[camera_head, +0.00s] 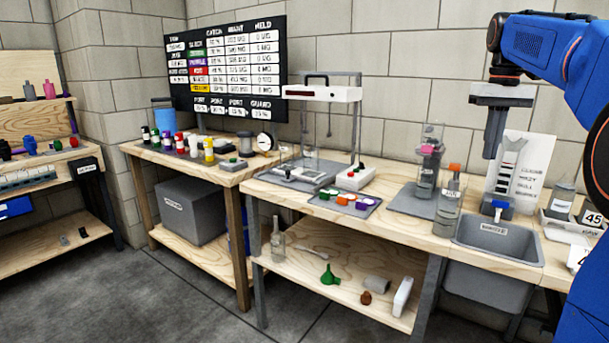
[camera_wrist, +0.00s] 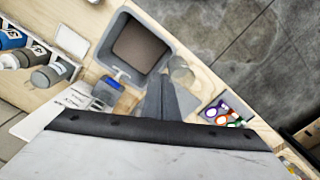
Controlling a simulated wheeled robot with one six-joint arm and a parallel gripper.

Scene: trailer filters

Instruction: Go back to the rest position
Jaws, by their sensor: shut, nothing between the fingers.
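My gripper (camera_head: 490,156) hangs from my blue arm at the right of the head view, pointing down. Its fingers are together and hold nothing. It is in the air above the left part of the sink (camera_head: 497,238) and in front of a white card with a stepped dark figure. In the wrist view the closed fingers (camera_wrist: 160,97) point away over the bench, between a blue-topped item (camera_wrist: 107,90) and a clear round vessel (camera_wrist: 181,70). The sink basin (camera_wrist: 109,52) lies beyond them.
A clear bottle with an orange top (camera_head: 448,205) and a taller filter column (camera_head: 429,160) stand left of the sink. A tray with coloured caps (camera_head: 344,203) lies farther left. Containers (camera_head: 560,203) stand at the right. The air around my gripper looks clear.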

